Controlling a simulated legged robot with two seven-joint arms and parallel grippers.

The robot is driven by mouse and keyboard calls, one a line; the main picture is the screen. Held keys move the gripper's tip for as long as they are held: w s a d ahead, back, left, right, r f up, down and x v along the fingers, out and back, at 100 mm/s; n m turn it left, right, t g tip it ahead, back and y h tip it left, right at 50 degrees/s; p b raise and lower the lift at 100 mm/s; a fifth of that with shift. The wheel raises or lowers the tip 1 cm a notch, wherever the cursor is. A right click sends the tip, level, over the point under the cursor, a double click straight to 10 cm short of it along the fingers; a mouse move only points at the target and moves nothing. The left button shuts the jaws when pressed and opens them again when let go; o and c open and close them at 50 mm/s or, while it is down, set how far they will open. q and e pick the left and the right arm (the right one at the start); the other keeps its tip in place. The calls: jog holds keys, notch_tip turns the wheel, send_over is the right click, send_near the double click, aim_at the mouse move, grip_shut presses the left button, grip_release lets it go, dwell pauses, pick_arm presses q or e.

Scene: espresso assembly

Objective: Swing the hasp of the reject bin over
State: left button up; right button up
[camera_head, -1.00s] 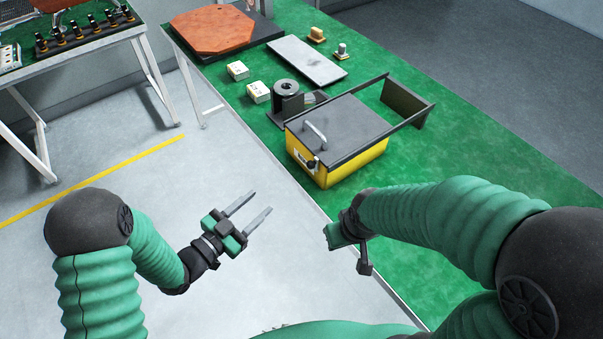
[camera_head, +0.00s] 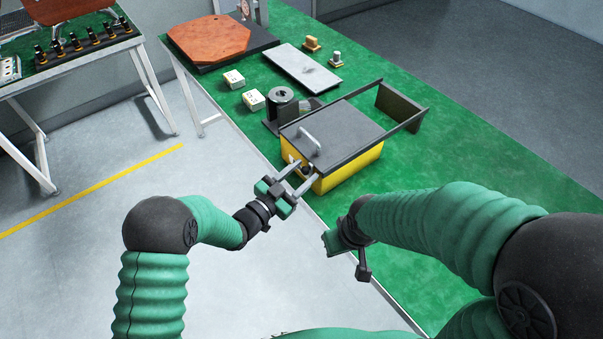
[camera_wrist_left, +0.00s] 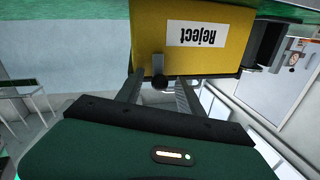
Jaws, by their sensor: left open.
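The reject bin (camera_head: 345,172) is a yellow box with a dark grey lid (camera_head: 335,134) and a light handle (camera_head: 308,139), on the green bench. Its front carries a small hasp with a dark knob; in the left wrist view the hasp (camera_wrist_left: 158,66) lies between my fingers, and the label reads "Reject", upside down. My left gripper (camera_head: 302,178) is open at the bin's front, its fingers on either side of the hasp. Whether they touch the bin I cannot tell. My right gripper (camera_head: 346,244) hangs near the bench's front edge, its fingers not clear.
A dark frame (camera_head: 403,103) extends behind the bin. A dark cylindrical part (camera_head: 281,99), two white boxes (camera_head: 253,99), a grey plate (camera_head: 302,68) and an orange octagonal board (camera_head: 208,40) lie farther back. Green bench top is free to the right.

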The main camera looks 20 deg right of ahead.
pick_arm(q)
jog(key=shift+d, duration=0.1)
grip_shut()
